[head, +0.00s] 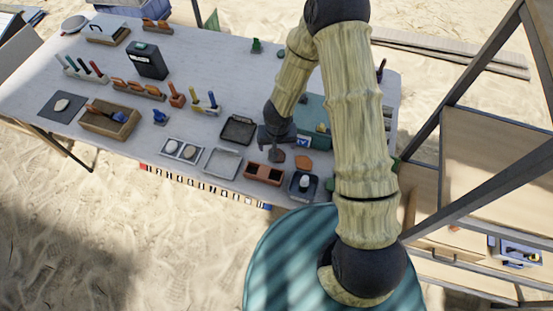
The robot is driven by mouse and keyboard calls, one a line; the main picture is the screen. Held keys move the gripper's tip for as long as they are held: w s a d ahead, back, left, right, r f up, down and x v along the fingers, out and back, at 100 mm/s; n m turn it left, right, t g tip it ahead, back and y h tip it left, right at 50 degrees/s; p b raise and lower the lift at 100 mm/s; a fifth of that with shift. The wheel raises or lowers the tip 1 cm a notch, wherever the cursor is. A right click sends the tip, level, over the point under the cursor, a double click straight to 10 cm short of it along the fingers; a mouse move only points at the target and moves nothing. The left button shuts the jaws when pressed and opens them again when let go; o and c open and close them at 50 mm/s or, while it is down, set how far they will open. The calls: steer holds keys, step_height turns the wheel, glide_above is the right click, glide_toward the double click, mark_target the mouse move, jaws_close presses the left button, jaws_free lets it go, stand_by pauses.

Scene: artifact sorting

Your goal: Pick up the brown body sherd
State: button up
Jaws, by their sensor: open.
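My gripper (276,150) is open, pointing down close above the front part of the table. A small dull brown piece (277,156), which looks like the brown body sherd, lies right under the fingertips and is partly hidden by them. I cannot tell whether the fingers are around it or above it. An orange-brown flat piece (303,162) lies apart, just to the right of the gripper.
The table (215,60) holds a red-brown divided tray (264,174), a grey tray (222,163), a black tray (238,130) and a dark tray with a white item (302,185) near the gripper. Brushes and tools stand to the left. The table's middle back is clear.

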steer(key=shift+w+f, duration=0.25)
steer(key=shift+f, duration=1)
steer(key=shift+w+d+f+b, duration=0.1)
steer(key=shift+w+f+b, duration=0.15)
steer(key=shift+f, duration=1.05)
steer(key=shift+w+f+b, duration=0.15)
steer(key=shift+w+f, duration=0.05)
steer(key=shift+f, duration=1.05)
steer(key=c, duration=1.1)
